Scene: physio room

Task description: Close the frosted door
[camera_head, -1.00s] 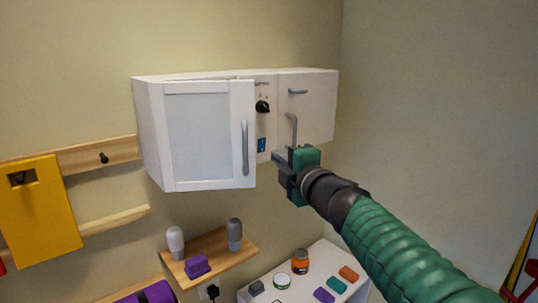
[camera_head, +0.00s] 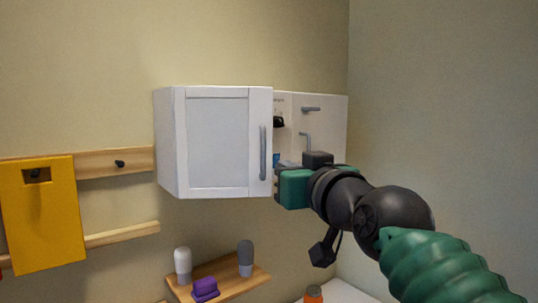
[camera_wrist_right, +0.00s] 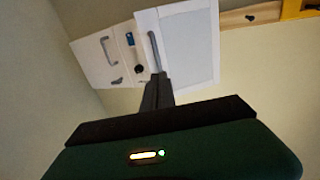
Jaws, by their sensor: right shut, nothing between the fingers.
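The frosted door (camera_head: 217,140) is a white frame around a pale panel, with a vertical grey handle (camera_head: 263,152) near its right edge. It is on the left of a white wall cabinet (camera_head: 330,122) and stands out in front of the cabinet's right part, ajar. My right gripper (camera_wrist_right: 160,76) is shut and empty. In the head view its green body is at the door's lower right edge, and its fingertips are hidden. In the right wrist view the fingertips are close to the handle end and door edge; I cannot tell whether they touch. My left gripper is not in view.
The cabinet's right part has a black knob (camera_head: 279,121) and grey handles (camera_head: 311,109). Below is a wooden shelf (camera_head: 250,280) with two bottles and a purple item. A yellow board (camera_head: 42,220) hangs at the left. The wall at the right is bare.

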